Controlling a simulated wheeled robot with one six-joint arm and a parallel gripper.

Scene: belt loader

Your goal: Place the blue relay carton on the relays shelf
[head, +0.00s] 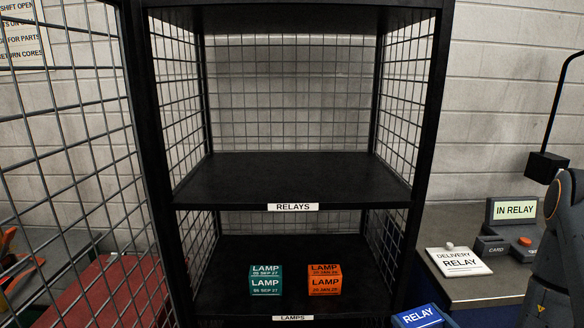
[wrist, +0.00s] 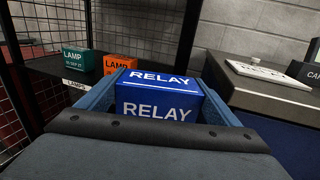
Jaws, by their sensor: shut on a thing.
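The blue relay carton (wrist: 158,97) is between the fingers of my gripper (wrist: 165,98) in the wrist view, with its RELAY labels showing on top and front. In the head view the carton (head: 419,317) shows at the bottom edge, right of the shelf unit, partly cut off.
The lamps shelf (head: 235,305) below holds a green lamp carton (head: 265,281) and an orange lamp carton (head: 324,280). A wire mesh door (head: 75,150) stands at left. At right a counter (head: 450,220) bears a delivery card (head: 458,262) and an IN RELAY sign (head: 514,210).

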